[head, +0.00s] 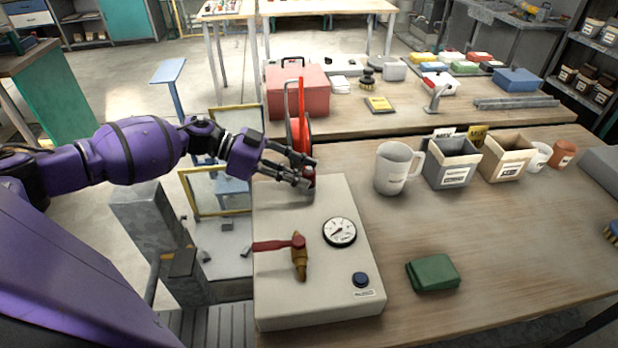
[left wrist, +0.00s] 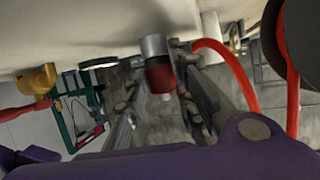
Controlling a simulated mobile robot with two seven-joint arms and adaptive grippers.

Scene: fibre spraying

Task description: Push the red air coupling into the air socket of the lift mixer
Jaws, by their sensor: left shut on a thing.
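My left gripper (head: 306,170) is over the far edge of a pale box (head: 285,212), which carries a dial gauge and a blue button. Its fingers are shut around the red air coupling (left wrist: 160,75), seen between them in the left wrist view. A grey metal cylinder (left wrist: 153,45) lines up with the red part and reaches to the pale surface. I cannot tell whether this is the air socket or part of the coupling, nor how deep they join. The fingers mostly hide the coupling in the head view. My right gripper is not in view.
A brass valve with a red handle (head: 299,257) and a gauge (head: 339,232) stand on the box. A red hose (left wrist: 235,68) hangs behind the gripper. A white mug (head: 392,170), bins and a green pad (head: 433,273) are on the bench. Bench between them is clear.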

